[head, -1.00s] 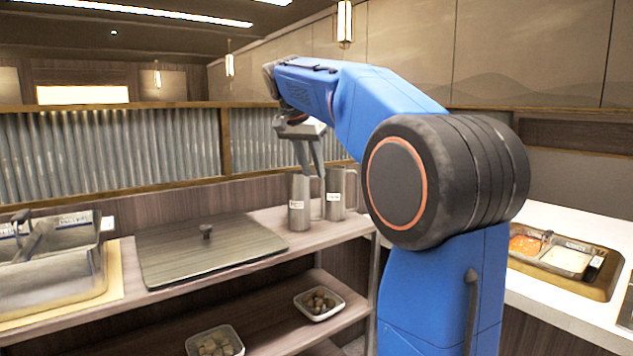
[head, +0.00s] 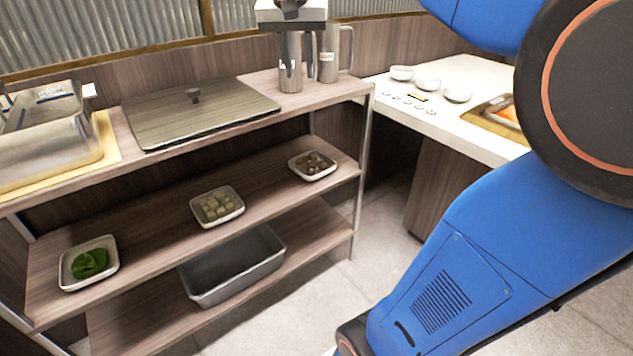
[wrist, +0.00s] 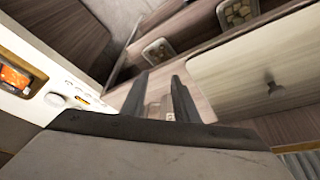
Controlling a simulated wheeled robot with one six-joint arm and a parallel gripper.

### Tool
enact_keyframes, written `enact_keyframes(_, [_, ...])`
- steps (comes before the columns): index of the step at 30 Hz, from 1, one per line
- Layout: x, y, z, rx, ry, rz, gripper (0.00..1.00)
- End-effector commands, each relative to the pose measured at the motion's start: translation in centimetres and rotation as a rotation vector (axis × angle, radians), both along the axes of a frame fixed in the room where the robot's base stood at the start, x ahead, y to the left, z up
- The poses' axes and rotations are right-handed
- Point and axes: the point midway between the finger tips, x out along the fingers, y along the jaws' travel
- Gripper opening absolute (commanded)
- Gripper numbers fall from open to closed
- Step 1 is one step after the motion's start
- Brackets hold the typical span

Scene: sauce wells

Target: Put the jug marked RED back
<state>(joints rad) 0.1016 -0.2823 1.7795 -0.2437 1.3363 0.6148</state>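Two grey metal jugs stand upright at the right end of the shelf unit's top. The left jug (head: 291,78) has a small white label, and the right jug (head: 328,68) has a label and a handle on its right. I cannot read either label. My gripper (head: 296,58) points down over the left jug, its two fingers apart at that jug's upper part, hiding its rim. In the wrist view my gripper (wrist: 160,88) also shows its fingers apart, with a small part of something pale between them. I cannot tell whether they touch the jug.
Lower shelves hold small dishes and a grey bin (head: 235,270). A white counter (head: 470,130) with several bowls stands to the right. A corrugated partition rises behind.

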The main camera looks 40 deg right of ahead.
Motion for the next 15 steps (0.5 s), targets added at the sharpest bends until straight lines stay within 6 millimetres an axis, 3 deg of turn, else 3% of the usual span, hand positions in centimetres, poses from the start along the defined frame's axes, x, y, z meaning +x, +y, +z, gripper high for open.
enact_keyframes(1, [-1.8,1.0,-1.4,0.005,0.002,0.052,0.28])
enact_keyframes(8, [-8.6,4.7,-8.4,0.017,0.005,0.288,0.28])
enact_keyframes(15, [-15.6,8.1,-16.8,0.021,-0.009,0.516,0.28])
